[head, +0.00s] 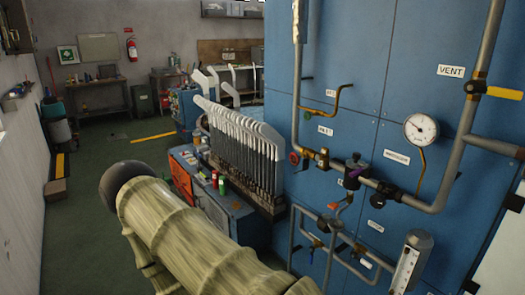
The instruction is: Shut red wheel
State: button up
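A small red wheel (294,158) sits on the pipework at the left edge of the blue panel (345,60), beside the upright pipe. I see it small and cannot tell how far it is turned. A small orange-red part (333,206) shows lower down on the pipes. My arm, in a beige ribbed cover, reaches from the bottom edge to the left and ends in a dark rounded part. My gripper is not in view, and nothing of mine touches the red wheel.
Green floor (85,190) is open at far left.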

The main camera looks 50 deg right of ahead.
aim_at(296, 159)
jog(key=i, duration=2.9)
jog(key=z, duration=2.45)
